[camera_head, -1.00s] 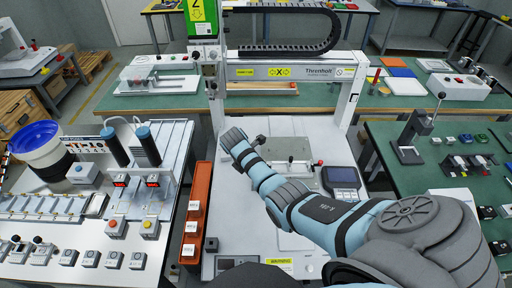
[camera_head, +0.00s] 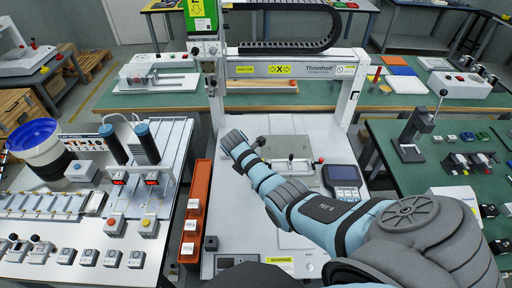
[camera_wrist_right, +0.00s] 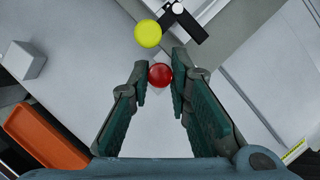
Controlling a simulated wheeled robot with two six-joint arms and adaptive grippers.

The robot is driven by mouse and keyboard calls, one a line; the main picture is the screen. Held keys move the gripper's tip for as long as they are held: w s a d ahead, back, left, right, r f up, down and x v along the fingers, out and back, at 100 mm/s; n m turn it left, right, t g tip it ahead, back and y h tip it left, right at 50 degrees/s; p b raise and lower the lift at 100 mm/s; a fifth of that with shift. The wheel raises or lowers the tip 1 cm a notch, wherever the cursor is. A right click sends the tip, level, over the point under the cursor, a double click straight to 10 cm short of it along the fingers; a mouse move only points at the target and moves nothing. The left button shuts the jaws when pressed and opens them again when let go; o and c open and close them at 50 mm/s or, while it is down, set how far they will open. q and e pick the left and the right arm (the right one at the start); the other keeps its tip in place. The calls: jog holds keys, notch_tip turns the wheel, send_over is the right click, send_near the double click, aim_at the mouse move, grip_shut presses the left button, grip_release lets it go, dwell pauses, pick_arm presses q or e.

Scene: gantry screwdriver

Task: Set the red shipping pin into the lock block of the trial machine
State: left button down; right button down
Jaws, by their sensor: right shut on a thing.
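The red shipping pin shows as a round red head (camera_wrist_right: 160,75) between the fingertips of my right gripper (camera_wrist_right: 160,67) in the right wrist view. The gripper is shut on it, with one finger on each side. The pin's shank is hidden below its head. In the head view my right arm reaches in from the right over the white bed of the trial machine (camera_head: 262,215); its fingers and the pin are hidden there. I cannot clearly make out the lock block, so I cannot tell whether the pin is in it. My left gripper is in neither view.
A yellow ball knob (camera_wrist_right: 148,33) and a black bracket (camera_wrist_right: 186,22) are close beyond the fingertips. A pale block (camera_wrist_right: 25,60) and an orange bin (camera_wrist_right: 42,137) lie to the left. The gantry beam (camera_head: 290,70) crosses behind my arm; a pendant (camera_head: 343,180) is on the right.

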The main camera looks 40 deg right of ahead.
jog(key=c, duration=1.4)
grip_release()
jog(key=v, duration=1.2)
jog(key=shift+s, duration=0.1)
